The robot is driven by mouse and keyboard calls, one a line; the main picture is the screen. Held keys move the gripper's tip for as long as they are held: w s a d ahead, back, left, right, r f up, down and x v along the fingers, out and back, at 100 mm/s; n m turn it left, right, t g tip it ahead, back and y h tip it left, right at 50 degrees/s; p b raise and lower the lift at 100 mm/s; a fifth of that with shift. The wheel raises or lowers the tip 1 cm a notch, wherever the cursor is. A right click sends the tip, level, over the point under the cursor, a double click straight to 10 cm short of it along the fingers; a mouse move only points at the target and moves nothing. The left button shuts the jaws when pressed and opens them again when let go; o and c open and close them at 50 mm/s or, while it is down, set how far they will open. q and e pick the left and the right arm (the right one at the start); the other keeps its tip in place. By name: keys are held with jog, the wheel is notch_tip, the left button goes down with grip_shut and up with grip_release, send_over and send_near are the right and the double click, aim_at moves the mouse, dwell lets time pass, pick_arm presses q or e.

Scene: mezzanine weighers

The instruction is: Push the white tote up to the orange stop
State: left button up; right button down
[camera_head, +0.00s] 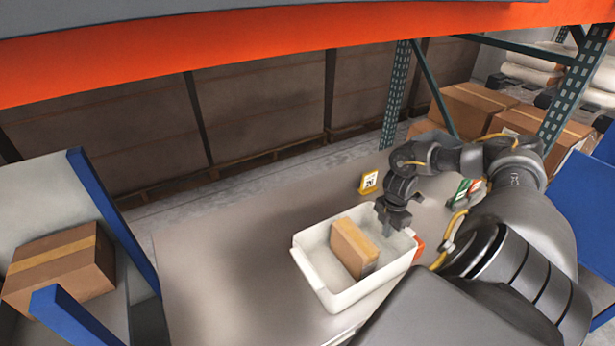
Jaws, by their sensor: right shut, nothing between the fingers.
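The white tote (372,287) sits on the table in the middle right of the head view, with a brown cardboard box (353,247) inside. A small orange piece (419,247), which looks like the orange stop, shows at the tote's right end. I cannot tell whether the two touch, as my right arm covers part of that area. My right gripper (397,226) is shut and empty, pointing down at the tote's far right rim. I cannot tell whether its fingertips are inside or behind the wall. My left gripper is out of view.
A yellow sign (369,182) stands on the table behind the tote, and a green card (461,193) stands farther right. The table (225,265) is clear left of the tote. A cardboard box (60,268) sits between blue dividers at left. An orange beam (250,50) crosses above.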

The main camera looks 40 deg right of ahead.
jog(key=a+p, duration=0.2)
jog(key=w+a+p, duration=0.1)
jog(key=a+p, duration=0.1)
jog(key=shift+a+r, duration=0.1)
jog(key=shift+r, duration=0.3)
jog(key=shift+w+d+r+b, duration=0.15)
jog(key=shift+d+r+b, duration=0.1)
jog(key=shift+r+b, duration=0.45)
notch_tip(320, 180, up, 8)
jog(key=b, duration=0.1)
jog(key=shift+b, duration=0.3)
jog(key=shift+a+f, duration=0.1)
